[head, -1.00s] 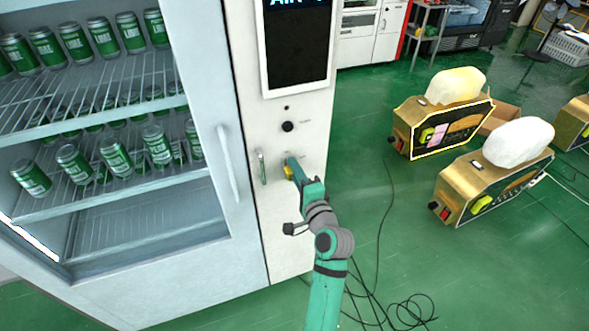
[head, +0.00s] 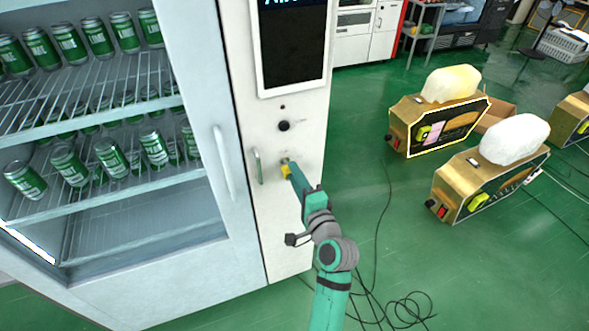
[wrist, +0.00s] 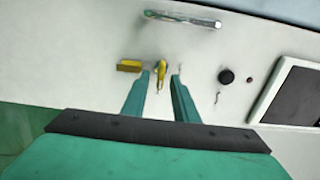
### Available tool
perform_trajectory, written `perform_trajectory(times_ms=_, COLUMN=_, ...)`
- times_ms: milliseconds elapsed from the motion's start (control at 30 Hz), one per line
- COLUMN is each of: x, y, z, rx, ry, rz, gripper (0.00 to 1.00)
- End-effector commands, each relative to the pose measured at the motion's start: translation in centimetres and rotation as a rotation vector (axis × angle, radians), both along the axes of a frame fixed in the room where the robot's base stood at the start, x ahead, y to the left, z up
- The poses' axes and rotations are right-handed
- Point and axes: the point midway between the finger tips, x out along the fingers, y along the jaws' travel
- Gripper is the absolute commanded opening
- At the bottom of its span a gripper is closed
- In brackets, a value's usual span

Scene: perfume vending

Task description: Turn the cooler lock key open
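The yellow key (wrist: 161,72) sticks out of the white front panel of the cooler cabinet (head: 285,228). In the wrist view it lies between my two fingertips, with a gap visible on each side. My gripper (wrist: 160,76) is open around it; whether the fingers reach its full depth I cannot tell. A yellow block (wrist: 129,66) is just left of the left finger. In the head view my gripper (head: 287,166) is at the panel, right of the metal handle, and hides most of the key.
A metal handle (head: 257,166) projects from the panel, also seen in the wrist view (wrist: 183,19). A black knob (head: 284,126) and a dark screen (head: 291,45) are above. The glass door with its white handle (head: 224,163) is left.

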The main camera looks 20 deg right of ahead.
Motion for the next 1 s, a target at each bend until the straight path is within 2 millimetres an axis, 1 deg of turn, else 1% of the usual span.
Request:
perform_trajectory(times_ms=33, x=-1.1, y=-0.1, z=-0.1, rx=0.001, ry=0.001, rz=-0.001, gripper=0.27)
perform_trajectory(times_ms=200, x=-4.3, y=-0.4, z=-0.1, rx=0.0, ry=0.001, rz=-0.006, gripper=0.27)
perform_trajectory(times_ms=300, x=-5.8, y=-0.7, z=-0.1, rx=0.001, ry=0.001, rz=-0.008, gripper=0.27)
perform_trajectory(times_ms=400, x=-6.8, y=-0.8, z=-0.1, rx=0.0, ry=0.001, rz=-0.009, gripper=0.27)
perform_trajectory(times_ms=600, x=-7.5, y=-0.8, z=0.0, rx=0.001, ry=0.0, rz=-0.008, gripper=0.27)
perform_trajectory(times_ms=1000, x=-7.5, y=-0.7, z=0.0, rx=0.0, ry=0.0, rz=-0.006, gripper=0.27)
